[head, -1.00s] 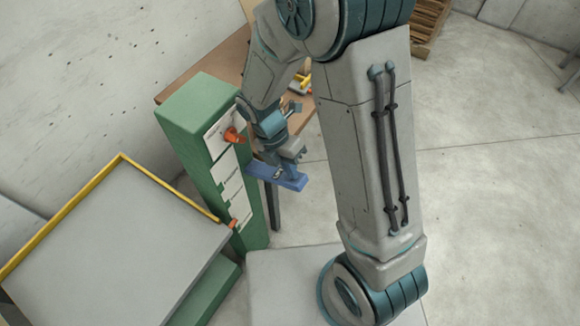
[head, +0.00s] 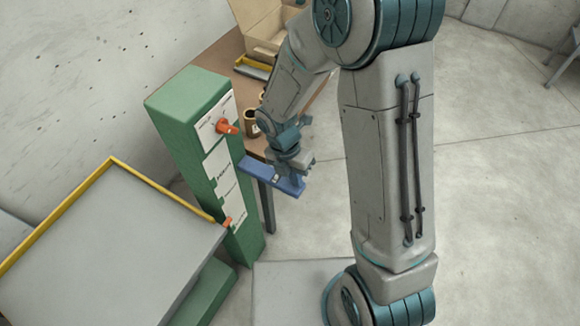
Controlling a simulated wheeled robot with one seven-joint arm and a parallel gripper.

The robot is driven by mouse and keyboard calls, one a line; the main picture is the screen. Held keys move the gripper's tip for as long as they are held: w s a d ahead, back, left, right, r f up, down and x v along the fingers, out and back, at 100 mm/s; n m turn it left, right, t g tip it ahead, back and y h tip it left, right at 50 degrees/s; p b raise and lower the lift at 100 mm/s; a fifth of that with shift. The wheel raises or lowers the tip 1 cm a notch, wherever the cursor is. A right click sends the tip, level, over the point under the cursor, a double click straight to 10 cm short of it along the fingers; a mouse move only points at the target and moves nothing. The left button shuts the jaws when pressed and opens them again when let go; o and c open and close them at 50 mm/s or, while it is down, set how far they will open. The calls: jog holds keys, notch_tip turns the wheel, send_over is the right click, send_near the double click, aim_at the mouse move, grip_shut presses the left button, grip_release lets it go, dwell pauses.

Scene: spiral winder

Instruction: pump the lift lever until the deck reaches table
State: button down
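The deck (head: 100,250) is a grey plate with a yellow rim at the lower left, in front of the green column (head: 175,118). It sits lower than the top of the brown table (head: 228,80) behind the column. The lift lever (head: 256,171) looks like a blue bar sticking out to the right from the column, sloping slightly down. My gripper (head: 293,172) is at the outer end of this bar, touching it or just above it. Its fingers are too small and partly hidden to tell whether they are shut on the bar.
The column's white labelled panel carries an orange knob (head: 228,127) high up and an orange pointer (head: 227,222) low down, near the deck's corner. An open cardboard box (head: 270,25), a yellow-edged tray (head: 254,68) and a cup (head: 251,124) stand on the table.

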aim_at(298, 190)
jog(key=b+x, duration=0.1)
jog(key=x, duration=0.1)
jog(key=a+b+x, duration=0.1)
jog(key=x, duration=0.2)
jog(key=shift+f, duration=0.1)
jog(key=shift+s+d+f, duration=0.15)
jog(key=shift+f, duration=0.2)
jog(key=shift+d+r+p, duration=0.15)
jog(key=shift+r+p, duration=0.15)
jog(key=shift+r, duration=0.25)
notch_tip(298, 190, up, 14)
jog(key=s+d+p, duration=0.1)
jog(key=d+p, duration=0.1)
jog(key=p, duration=0.2)
jog(key=shift+s+f, duration=0.15)
jog(key=shift+f, duration=0.1)
jog(key=shift+d, duration=0.15)
dwell(0.7)
